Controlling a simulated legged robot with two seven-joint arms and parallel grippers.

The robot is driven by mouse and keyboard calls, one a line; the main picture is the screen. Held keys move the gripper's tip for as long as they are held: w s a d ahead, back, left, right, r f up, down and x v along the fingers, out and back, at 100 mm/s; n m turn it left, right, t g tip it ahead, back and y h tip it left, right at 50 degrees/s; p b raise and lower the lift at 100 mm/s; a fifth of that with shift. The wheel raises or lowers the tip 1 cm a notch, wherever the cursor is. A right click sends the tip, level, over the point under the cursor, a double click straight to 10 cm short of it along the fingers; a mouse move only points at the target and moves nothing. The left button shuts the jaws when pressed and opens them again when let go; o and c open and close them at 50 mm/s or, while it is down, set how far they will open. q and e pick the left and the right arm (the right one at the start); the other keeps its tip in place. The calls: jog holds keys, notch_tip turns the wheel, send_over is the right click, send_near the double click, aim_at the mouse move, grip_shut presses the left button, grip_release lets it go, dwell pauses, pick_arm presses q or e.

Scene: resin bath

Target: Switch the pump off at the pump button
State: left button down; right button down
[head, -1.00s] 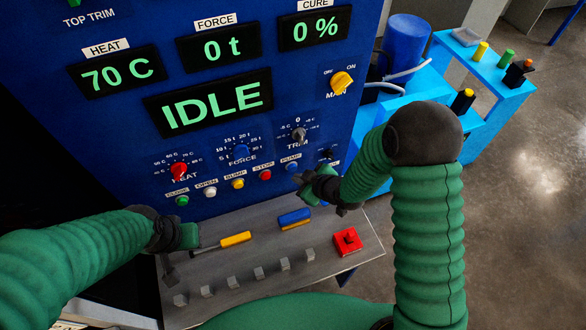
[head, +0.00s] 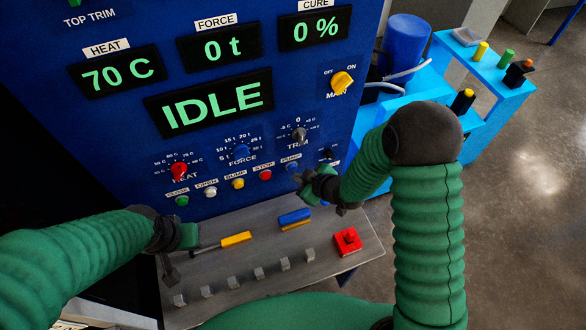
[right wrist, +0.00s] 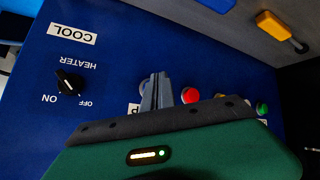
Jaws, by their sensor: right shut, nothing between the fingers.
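The pump button (head: 292,167) is a small blue button below the PUMP label (head: 291,159), at the right end of the button row on the blue panel. My right gripper (head: 299,180) is shut and empty, its tips just below and beside the button in the head view. In the right wrist view, the shut fingers (right wrist: 158,92) cover most of the pump button (right wrist: 144,87). I cannot tell whether they touch it. My left gripper (head: 190,236) is low over the shelf, near the yellow-handled tool (head: 236,239); its fingers are not clear.
The red stop button (head: 265,175) is just left of the pump button. A black heater knob (right wrist: 69,83) is on the panel beyond the fingers.

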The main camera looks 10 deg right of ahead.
jog(key=shift+w, duration=0.3)
jog(key=shift+w+a+r, duration=0.1)
jog(key=shift+w+a, duration=0.05)
jog(key=shift+w, duration=0.35)
dwell(0.6)
jog(key=shift+s, duration=0.9)
jog(key=s, duration=0.2)
jog(key=s+d, duration=0.1)
jog(key=s, duration=0.2)
jog(key=shift+d+b, duration=0.15)
jog(key=shift+b, duration=0.15)
dwell(0.6)
